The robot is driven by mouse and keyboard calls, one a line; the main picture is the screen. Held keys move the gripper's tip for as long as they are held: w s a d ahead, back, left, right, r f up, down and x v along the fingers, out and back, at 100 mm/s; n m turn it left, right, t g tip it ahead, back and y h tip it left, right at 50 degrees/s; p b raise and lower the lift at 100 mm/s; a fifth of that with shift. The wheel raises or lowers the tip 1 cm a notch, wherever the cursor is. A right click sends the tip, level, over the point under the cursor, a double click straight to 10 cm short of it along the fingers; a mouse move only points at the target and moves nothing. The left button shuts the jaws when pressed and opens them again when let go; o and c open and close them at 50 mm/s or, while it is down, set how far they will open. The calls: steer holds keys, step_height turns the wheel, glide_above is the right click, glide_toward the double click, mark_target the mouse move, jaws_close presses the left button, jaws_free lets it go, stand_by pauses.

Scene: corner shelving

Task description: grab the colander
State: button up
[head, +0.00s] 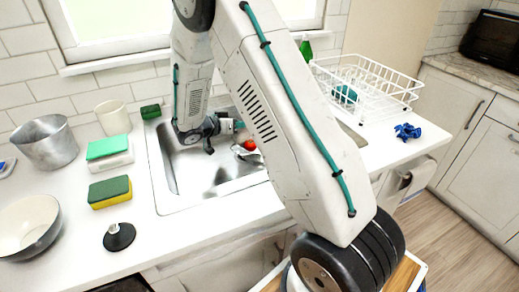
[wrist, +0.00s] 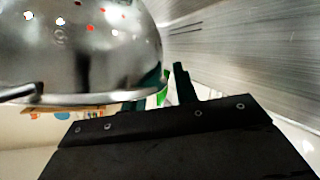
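The colander (wrist: 85,50) is a shiny metal bowl with small holes, filling the upper left of the wrist view. Red shows through some holes, and a handle sticks out at the left of its rim. In the head view, a metallic piece with a red item beside it shows in the sink, partly hidden by my arm; I take it for the colander (head: 252,157). My gripper (head: 228,128) is low over the sink. In the wrist view its dark fingers (wrist: 164,90) stand apart near the colander's rim, one partly hidden behind it. Contact cannot be told.
The sink (head: 185,185) surrounds the work area. Left on the counter are a metal pot (head: 47,143), a white bowl (head: 28,225), a cup (head: 113,118), sponges (head: 110,192) and a black stopper (head: 119,237). A white dish rack (head: 375,95) stands right, near a blue item (head: 408,131).

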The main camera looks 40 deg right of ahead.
jaws_close()
stand_by(1.4)
